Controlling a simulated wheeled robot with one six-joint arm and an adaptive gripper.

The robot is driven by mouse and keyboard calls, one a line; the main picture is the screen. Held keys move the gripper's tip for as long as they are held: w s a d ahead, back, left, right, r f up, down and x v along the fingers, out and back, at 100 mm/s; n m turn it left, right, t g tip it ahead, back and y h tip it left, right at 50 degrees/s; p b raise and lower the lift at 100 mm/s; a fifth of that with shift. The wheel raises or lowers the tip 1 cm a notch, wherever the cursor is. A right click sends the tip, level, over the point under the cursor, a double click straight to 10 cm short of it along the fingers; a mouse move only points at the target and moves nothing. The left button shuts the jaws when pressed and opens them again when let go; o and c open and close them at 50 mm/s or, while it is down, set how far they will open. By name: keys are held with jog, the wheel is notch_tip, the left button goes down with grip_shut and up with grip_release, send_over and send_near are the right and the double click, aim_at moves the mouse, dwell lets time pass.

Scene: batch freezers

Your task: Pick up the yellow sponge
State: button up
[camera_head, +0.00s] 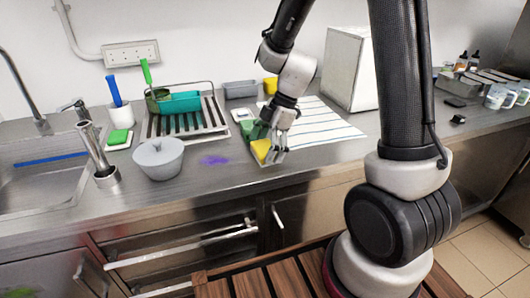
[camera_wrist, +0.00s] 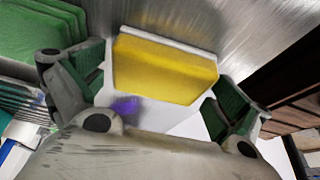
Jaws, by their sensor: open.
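The yellow sponge (camera_head: 261,150) lies near the front of the steel counter, beside the striped towel. In the wrist view my gripper (camera_wrist: 155,90) is open, with one finger on each side of the sponge.
Green sponges (camera_wrist: 38,40) lie close to the left finger. A striped towel (camera_head: 325,125) is to the right. A grey lidded bowl (camera_head: 160,160), a purple spill (camera_head: 214,160) and a dish rack (camera_head: 187,122) are to the left. A white box (camera_head: 347,70) stands behind.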

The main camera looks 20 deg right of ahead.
aim_at(265, 147)
jog(key=shift+c, duration=0.2)
jog(key=c, duration=0.7)
jog(key=shift+r, duration=0.1)
notch_tip(265, 147, up, 10)
jog(key=shift+f, duration=0.1)
jog(key=o, duration=0.3)
jog(key=c, duration=0.3)
jog(key=shift+c, duration=0.2)
